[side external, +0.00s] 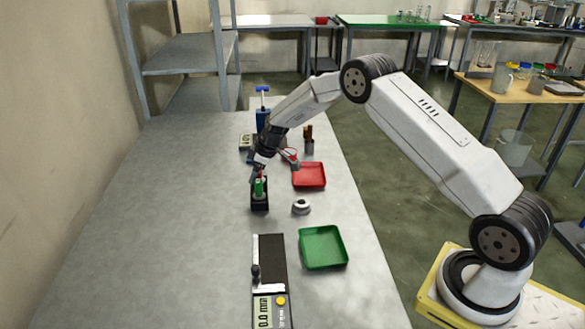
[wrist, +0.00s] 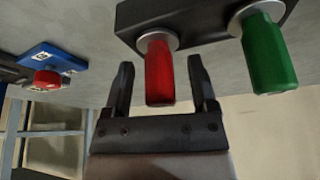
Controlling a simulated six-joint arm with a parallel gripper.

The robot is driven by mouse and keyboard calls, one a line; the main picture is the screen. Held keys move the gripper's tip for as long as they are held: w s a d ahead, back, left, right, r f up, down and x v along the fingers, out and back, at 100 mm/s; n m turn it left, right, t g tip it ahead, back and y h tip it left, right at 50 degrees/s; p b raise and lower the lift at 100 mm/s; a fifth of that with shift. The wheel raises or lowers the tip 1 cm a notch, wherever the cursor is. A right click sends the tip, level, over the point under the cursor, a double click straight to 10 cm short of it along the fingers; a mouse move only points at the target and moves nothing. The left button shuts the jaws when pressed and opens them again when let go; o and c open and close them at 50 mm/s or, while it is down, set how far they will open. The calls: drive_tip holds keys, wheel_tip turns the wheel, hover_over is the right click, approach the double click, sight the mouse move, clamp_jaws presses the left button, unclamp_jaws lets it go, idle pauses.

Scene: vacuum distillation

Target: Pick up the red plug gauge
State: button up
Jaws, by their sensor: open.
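The red plug gauge (wrist: 160,72) stands in a black holder (wrist: 207,18), seen in the wrist view at upper middle. The green plug gauge (wrist: 268,52) stands in the same holder to its right. My gripper (wrist: 158,78) is open, with one finger on each side of the red gauge's handle; I cannot tell whether either finger touches it. In the side external view the holder (side external: 260,207) is on the grey table with the green gauge (side external: 259,187) in front. My gripper (side external: 258,176) is just above it, and the red gauge is mostly hidden there.
A red tray (side external: 309,176) and a green tray (side external: 323,247) lie to the right of the holder, with a grey ring (side external: 301,206) between them. A black measuring device (side external: 270,280) lies nearer the camera. A blue device (side external: 262,119) stands behind my gripper. The table's left side is clear.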

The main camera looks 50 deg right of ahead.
clamp_jaws()
drive_tip(key=shift+r, duration=0.15)
idle(0.4)
drive_tip(key=shift+r, duration=0.55)
wheel_tip(320, 180, up, 2)
drive_tip(key=s+a+r, duration=0.1)
drive_tip(key=s+r, duration=0.8)
drive_tip(key=s, duration=0.5)
drive_tip(key=shift+a+r, duration=0.3)
drive_tip(key=shift+a, duration=0.1)
